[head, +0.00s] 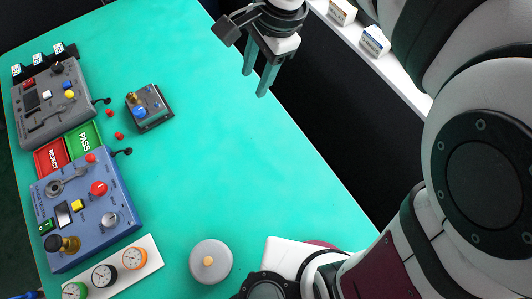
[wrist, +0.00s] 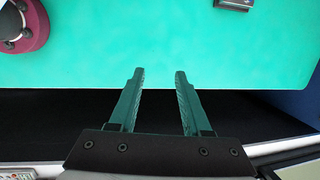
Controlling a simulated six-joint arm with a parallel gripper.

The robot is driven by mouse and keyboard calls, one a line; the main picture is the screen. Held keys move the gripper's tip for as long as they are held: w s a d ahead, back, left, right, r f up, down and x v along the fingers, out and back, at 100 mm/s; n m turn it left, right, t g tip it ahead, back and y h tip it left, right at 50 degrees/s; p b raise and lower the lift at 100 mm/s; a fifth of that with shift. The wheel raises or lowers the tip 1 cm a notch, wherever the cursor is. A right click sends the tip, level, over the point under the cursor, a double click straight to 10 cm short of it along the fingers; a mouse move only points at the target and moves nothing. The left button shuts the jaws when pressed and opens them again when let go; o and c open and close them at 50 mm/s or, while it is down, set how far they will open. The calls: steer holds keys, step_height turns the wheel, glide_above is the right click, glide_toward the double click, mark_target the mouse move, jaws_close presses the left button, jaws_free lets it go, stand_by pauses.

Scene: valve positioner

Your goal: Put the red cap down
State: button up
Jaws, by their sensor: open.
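Two small red pieces lie on the green table, one red cap (head: 110,113) beside the grey panel box and another red cap (head: 119,135) just below it; I cannot tell which one the task means. My gripper (head: 256,84) is open and empty, raised near the table's right edge, well to the right of both red pieces. In the wrist view its two green fingers (wrist: 160,72) stand apart with nothing between them. No red cap shows in the wrist view.
A small dark module (head: 150,107) with a brass fitting stands right of the red pieces. The blue panel box (head: 85,212), REJECT tray (head: 52,156), PASS tray (head: 84,141), gauge strip (head: 148,247) and grey disc (head: 211,263) surround open table. The table's middle is clear.

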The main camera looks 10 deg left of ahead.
steer(key=s+d+f+n+h, duration=0.1)
steer(key=s+d+f+n, duration=0.2)
steer(key=s+d, duration=1.3)
steer(key=shift+s+f, duration=0.5)
steer(key=shift+s, duration=0.25)
